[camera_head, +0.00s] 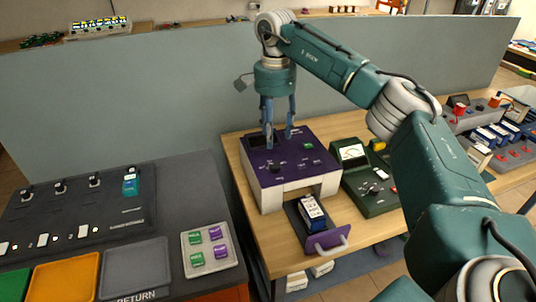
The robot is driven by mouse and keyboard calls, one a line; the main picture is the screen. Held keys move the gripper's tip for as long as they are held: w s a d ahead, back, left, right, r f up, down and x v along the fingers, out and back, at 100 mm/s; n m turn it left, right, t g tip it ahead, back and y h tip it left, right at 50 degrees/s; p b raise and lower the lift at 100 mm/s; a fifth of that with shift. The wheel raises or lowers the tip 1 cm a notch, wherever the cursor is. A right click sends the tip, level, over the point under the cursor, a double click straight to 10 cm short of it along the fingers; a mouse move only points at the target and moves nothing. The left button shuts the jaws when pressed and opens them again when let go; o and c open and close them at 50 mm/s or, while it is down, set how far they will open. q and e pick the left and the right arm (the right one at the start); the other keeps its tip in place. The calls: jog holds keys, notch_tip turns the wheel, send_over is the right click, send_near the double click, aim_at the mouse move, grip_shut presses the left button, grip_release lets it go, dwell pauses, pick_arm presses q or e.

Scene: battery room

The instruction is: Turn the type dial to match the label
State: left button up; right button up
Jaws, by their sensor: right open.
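A white tester with a purple top (320,160) stands on the wooden table. A small dark knob (274,167) sits on its top near the front, with tiny markings that I cannot read; I cannot tell whether it is the type dial. A small green display (308,146) is at the right of the top. The purple-fronted drawer (327,241) is pulled out, and a dark battery with a white label (312,211) lies in it. The label's text is too small to read. My right gripper (279,139) points down over the back of the purple top, open, its fingers apart. My left gripper is out of view.
A dark green meter box (369,191) stands close at the tester's right. On the left are a grey bench with a charger panel (75,224), orange and grey trays, and a pad (209,249) with green and purple blocks. A grey partition (170,100) stands behind.

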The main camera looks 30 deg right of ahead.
aim_at(275, 164)
jog(key=shift+s+f+p, duration=0.2)
jog(key=shift+s+f, duration=0.15)
jog(key=shift+f, duration=0.2)
jog(key=shift+s+f+p, duration=0.15)
jog(key=shift+s+f, duration=0.15)
jog(key=shift+f, duration=0.25)
notch_tip(275, 164, down, 3)
jog(key=shift+f+p, duration=0.2)
jog(key=shift+p, duration=0.25)
jog(key=f, duration=0.2)
jog(key=shift+w+f+p, duration=0.3)
jog(key=shift+f, duration=0.7)
jog(key=shift+s+f, duration=0.1)
jog(key=shift+c, duration=0.8)
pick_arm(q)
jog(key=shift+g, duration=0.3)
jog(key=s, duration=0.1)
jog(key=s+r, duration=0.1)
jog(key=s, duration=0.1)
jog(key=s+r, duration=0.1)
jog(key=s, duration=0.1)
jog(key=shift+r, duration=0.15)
pick_arm(e)
jog(key=c, duration=1)
